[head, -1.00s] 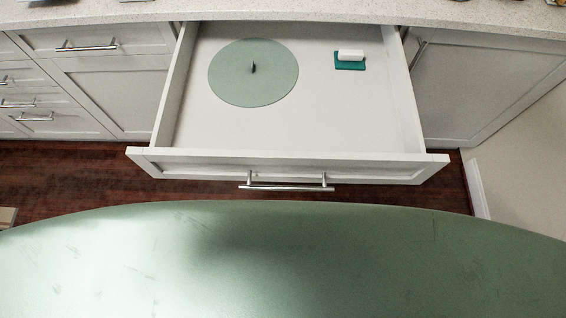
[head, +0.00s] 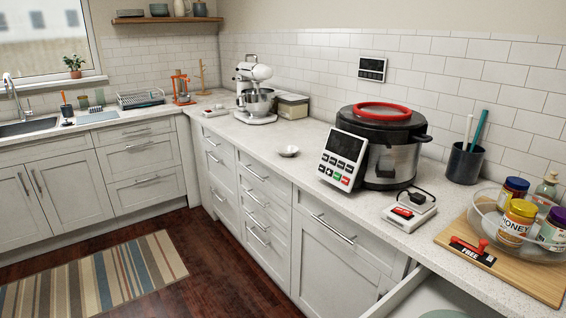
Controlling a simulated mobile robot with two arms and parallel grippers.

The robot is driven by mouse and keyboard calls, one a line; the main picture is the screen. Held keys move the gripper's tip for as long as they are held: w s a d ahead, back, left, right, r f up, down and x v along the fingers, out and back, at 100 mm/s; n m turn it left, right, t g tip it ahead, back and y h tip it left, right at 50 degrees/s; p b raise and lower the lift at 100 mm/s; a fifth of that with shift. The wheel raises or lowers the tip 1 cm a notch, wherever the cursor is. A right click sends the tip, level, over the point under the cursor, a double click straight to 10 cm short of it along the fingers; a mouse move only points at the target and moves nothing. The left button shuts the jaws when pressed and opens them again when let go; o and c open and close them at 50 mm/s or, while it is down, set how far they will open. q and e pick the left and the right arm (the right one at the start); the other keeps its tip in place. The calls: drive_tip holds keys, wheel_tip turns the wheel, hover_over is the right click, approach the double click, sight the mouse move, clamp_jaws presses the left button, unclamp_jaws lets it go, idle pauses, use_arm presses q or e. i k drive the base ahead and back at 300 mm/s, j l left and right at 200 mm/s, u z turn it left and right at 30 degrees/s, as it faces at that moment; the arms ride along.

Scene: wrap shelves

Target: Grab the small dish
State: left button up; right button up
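A small white dish (head: 288,151) sits on the speckled countertop, near its front edge, between the stand mixer and the pressure cooker. It looks shallow and stands clear of other things. Neither of my grippers shows in the head view.
The stand mixer (head: 256,90) is behind the dish to the left. The pressure cooker (head: 381,146) with its control panel is to the right. An open drawer (head: 400,292) juts out below.

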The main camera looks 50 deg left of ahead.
sight(285, 150)
drive_tip(key=u, duration=1.6)
